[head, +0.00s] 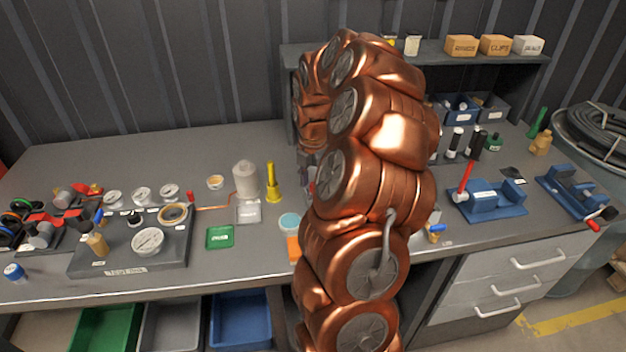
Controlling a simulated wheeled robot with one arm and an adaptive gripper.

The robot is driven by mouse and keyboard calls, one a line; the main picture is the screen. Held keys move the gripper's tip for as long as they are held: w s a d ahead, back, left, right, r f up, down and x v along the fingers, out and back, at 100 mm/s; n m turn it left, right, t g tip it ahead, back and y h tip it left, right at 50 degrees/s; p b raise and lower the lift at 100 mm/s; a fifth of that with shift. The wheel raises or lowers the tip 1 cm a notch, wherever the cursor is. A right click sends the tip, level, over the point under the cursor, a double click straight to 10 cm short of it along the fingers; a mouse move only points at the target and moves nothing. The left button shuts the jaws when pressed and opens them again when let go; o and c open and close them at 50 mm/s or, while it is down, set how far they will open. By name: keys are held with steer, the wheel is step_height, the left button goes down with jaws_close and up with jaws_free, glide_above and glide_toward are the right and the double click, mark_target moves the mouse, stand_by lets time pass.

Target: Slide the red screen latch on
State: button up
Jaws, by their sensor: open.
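My copper-coloured arm (365,190) rises through the middle of the head view and bends over at the top, in front of the bench. My gripper is hidden behind the arm, so its fingers cannot be seen. I cannot make out a red screen latch. A small red bit (311,187) shows at the arm's left edge, but it is too small and too covered to identify. The part of the bench behind the arm is hidden.
A shelf (440,50) stands behind. The bench's back left is clear.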

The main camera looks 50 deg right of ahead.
steer(key=shift+f, duration=0.1)
steer(key=shift+c, duration=0.3)
jaws_close()
stand_by(0.4)
